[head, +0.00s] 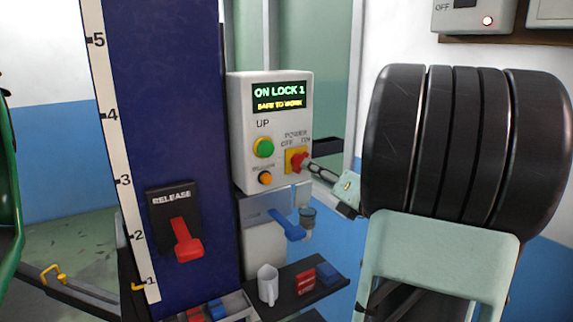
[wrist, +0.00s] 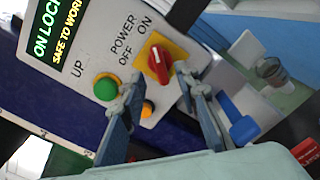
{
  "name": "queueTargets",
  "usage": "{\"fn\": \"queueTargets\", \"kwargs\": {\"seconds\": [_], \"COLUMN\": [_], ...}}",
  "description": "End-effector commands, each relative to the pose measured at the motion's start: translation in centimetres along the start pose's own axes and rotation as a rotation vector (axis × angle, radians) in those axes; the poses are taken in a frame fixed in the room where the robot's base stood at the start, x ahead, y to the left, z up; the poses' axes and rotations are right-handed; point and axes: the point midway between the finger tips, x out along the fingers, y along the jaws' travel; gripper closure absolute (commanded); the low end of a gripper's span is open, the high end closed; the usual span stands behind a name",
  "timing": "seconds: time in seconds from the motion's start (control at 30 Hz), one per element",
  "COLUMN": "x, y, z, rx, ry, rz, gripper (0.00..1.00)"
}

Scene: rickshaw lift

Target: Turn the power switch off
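The power switch (head: 297,160) is a red rotary knob on a yellow plate, low on the right of the grey control box (head: 237,130). OFF is printed to its upper left and ON to its upper right. In the wrist view the red knob (wrist: 159,63) lies just beyond the gap between my fingertips. My gripper (head: 311,166) reaches in from the right, close to the knob. In the wrist view my gripper (wrist: 160,82) has its fingers apart with nothing between them. I cannot tell whether a finger touches the knob, or its exact setting.
A green UP button (head: 263,148) and an orange button (head: 265,178) sit left of the switch. The lit display (head: 279,96) reads ON LOCK 1, SAFE TO WORK.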

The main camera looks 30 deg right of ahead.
Motion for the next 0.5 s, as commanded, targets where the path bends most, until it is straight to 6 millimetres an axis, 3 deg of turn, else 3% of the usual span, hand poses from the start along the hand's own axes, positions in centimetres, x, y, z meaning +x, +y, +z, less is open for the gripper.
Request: {"fn": "queueTargets", "kwargs": {"seconds": [0.2,0.5], "x": [3.1,4.1], "y": [0.0,0.0], "z": [0.0,0.0], "rx": [-0.001,-0.002], "ry": [0.001,0.000], "rz": [0.000,-0.001], "gripper": [0.71,0.71]}}
